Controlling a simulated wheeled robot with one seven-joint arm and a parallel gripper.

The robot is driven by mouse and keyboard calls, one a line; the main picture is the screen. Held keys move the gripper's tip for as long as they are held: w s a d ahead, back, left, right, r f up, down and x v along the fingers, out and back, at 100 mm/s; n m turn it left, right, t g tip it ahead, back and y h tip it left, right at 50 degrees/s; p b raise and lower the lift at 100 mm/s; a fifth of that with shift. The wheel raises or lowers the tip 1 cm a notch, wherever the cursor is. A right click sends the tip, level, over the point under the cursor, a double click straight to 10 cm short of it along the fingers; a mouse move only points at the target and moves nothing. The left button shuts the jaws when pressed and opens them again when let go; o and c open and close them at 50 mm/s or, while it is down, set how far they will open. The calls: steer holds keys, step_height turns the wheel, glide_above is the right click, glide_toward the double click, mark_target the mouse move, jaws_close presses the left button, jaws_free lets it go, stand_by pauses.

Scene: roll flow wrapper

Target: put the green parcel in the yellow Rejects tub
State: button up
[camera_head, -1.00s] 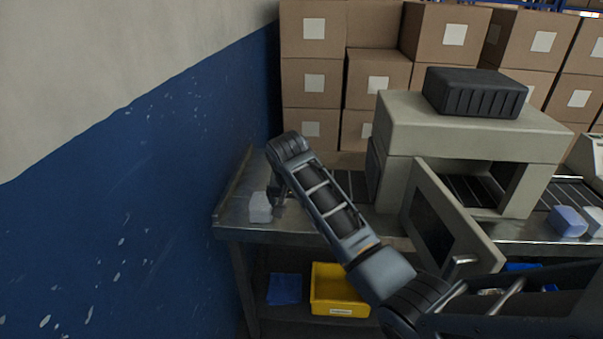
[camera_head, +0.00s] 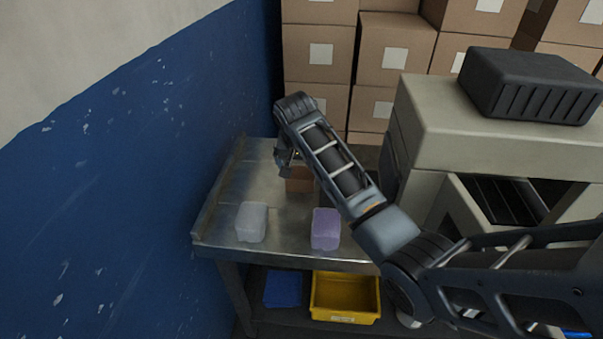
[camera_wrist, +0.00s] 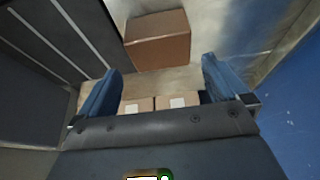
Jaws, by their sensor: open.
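I see no green parcel in any view. The yellow tub (camera_head: 345,317) stands on the shelf under the metal table, with a small label on its front; it looks empty. My gripper (camera_head: 286,157) is over the back of the table in the head view, partly hidden by my arm. In the wrist view my gripper (camera_wrist: 161,66) shows two blue fingers wide apart with nothing held between them. A brown parcel (camera_head: 299,181) lies at the gripper in the head view; it also shows beyond the fingertips in the wrist view (camera_wrist: 157,42).
A whitish parcel (camera_head: 251,222) and a purple parcel (camera_head: 326,229) lie near the metal table's (camera_head: 285,240) front edge. A blue item (camera_head: 283,290) lies beside the tub. A grey machine (camera_head: 440,105) stands right, a blue wall (camera_head: 120,200) left, cardboard boxes (camera_head: 388,48) behind.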

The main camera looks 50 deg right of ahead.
mark_target(300, 174)
steer(key=shift+a+p+x, duration=0.15)
steer(key=shift+p+x, duration=0.1)
steer(key=shift+x, duration=1.5)
steer(key=shift+a+p+x, duration=0.15)
steer(key=shift+p+x, duration=0.1)
steer(key=shift+x, duration=1.45)
steer(key=shift+s+f, duration=0.15)
steer(key=shift+c, duration=0.5)
steer(key=c, duration=0.9)
steer(key=shift+c, duration=0.2)
